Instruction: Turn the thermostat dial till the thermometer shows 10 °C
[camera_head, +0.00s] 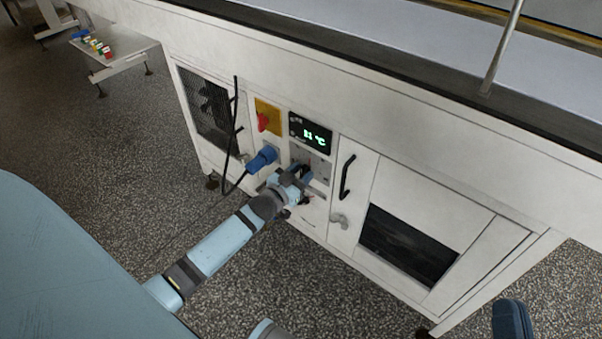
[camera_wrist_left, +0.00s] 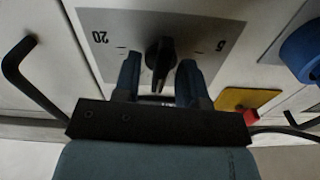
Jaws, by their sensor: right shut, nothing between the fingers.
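The thermostat dial is a black knob (camera_wrist_left: 160,52) on a grey plate marked 20 at left and 5 at right in the left wrist view. My left gripper (camera_wrist_left: 158,84) is open, one blue finger on each side of the knob, with visible gaps between. In the head view my left gripper (camera_head: 302,174) is at the machine's front panel and largely hides the dial. The thermometer display (camera_head: 311,134) above it shows green digits that look like 11 °C, though the first is unclear. My right gripper (camera_head: 512,320) is shut at the lower right edge, away from the panel.
A blue plug (camera_head: 262,159) with a black cable sits left of the dial, below a red switch on a yellow plate (camera_head: 267,116). A black door handle (camera_head: 347,176) is close on the right. Open speckled floor lies in front of the machine.

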